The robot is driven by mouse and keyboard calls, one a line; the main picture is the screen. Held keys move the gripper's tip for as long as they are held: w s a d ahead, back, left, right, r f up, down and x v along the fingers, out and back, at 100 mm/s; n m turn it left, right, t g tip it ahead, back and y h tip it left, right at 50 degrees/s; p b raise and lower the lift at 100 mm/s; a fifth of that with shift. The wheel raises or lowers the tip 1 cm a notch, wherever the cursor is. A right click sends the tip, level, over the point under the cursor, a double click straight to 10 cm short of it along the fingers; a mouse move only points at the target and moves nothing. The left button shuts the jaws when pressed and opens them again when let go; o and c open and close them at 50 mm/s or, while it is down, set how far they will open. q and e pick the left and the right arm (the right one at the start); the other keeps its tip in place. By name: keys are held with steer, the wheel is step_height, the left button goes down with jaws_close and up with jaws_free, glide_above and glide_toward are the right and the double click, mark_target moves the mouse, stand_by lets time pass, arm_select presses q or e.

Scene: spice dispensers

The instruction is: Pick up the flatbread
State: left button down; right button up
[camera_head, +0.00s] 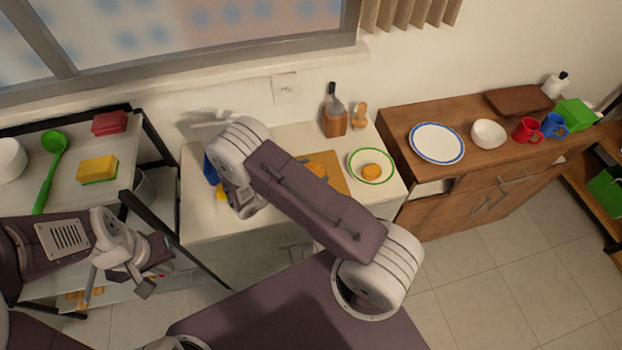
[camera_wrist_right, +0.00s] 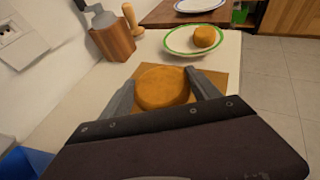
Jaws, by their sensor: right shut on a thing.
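The flatbread (camera_wrist_right: 162,88), a thick round golden-brown disc, is between the two fingers of my right gripper (camera_wrist_right: 161,82) in the right wrist view. The gripper is shut on it, over a brown board (camera_wrist_right: 212,78). I cannot tell whether the flatbread touches the board. In the head view, part of the flatbread (camera_head: 317,168) shows past my right forearm, which hides the right fingers. My left gripper (camera_head: 118,289) is at the lower left of the head view, fingers apart, empty, away from the flatbread.
A green-rimmed plate (camera_head: 354,172) with a round orange-brown piece (camera_head: 371,172) stands just right of the board. A wooden utensil holder (camera_head: 334,123) is behind, by the wall. A shelf rack with a green ladle (camera_head: 52,158) stands left; a wooden cabinet (camera_head: 455,195) stands right.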

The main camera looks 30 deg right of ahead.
steer(key=s+d+r+b, duration=0.1)
steer(key=s+d+r, duration=0.4)
steer(key=d, duration=0.5)
steer(key=shift+s+d+r, duration=0.15)
steer(key=shift+s+r, duration=0.2)
steer(key=shift+r, duration=0.6)
